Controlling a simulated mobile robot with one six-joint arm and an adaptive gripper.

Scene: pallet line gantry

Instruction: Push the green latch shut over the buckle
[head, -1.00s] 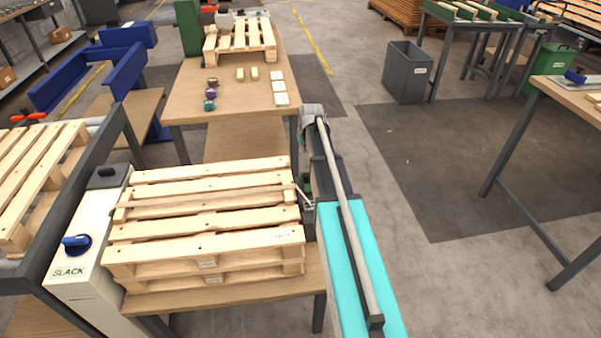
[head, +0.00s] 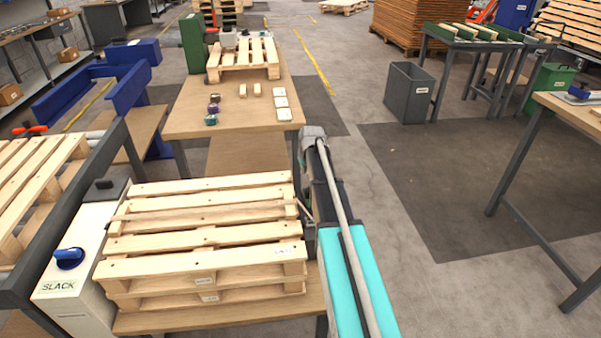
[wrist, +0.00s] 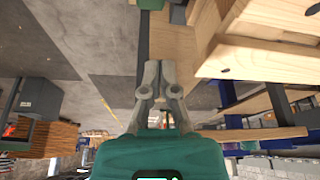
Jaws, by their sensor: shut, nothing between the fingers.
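In the head view, a pallet stack (head: 205,240) stands on a wooden table with a thin strap (head: 200,212) running across its top. At the stack's right side, where the strap ends, is a small cluttered spot partly covered by my arm; I cannot clearly make out the green latch or the buckle there. Small green patches show at the top edge of that view, too cropped to identify. No contact is visible.
A white box labelled SLACK with a blue knob (head: 70,257) stands left of the stack. Behind is a table (head: 185,118) with a small pallet and coloured pieces. A grey bin (head: 408,95) stands on the floor; another table (head: 565,112) is at right. Floor between is clear.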

